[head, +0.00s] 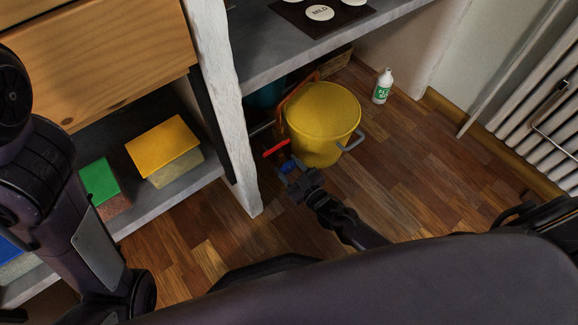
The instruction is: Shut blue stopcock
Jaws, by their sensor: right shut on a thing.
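The blue stopcock (287,167) is low beside the white post, just below a red lever (276,148). Only a small blue part of it shows, and my gripper hides the rest. My right gripper (297,178) reaches in from the lower right and is shut on the blue stopcock. The exact angle of the blue handle cannot be made out. My left arm shows at the left, but its gripper is not in the picture.
A yellow bucket (322,115) with a grey handle stands just behind my right gripper. A white post (225,110) is close on the left. A white bottle (382,87) stands on the wooden floor (400,190), which is clear at the right. A radiator (540,120) is far right.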

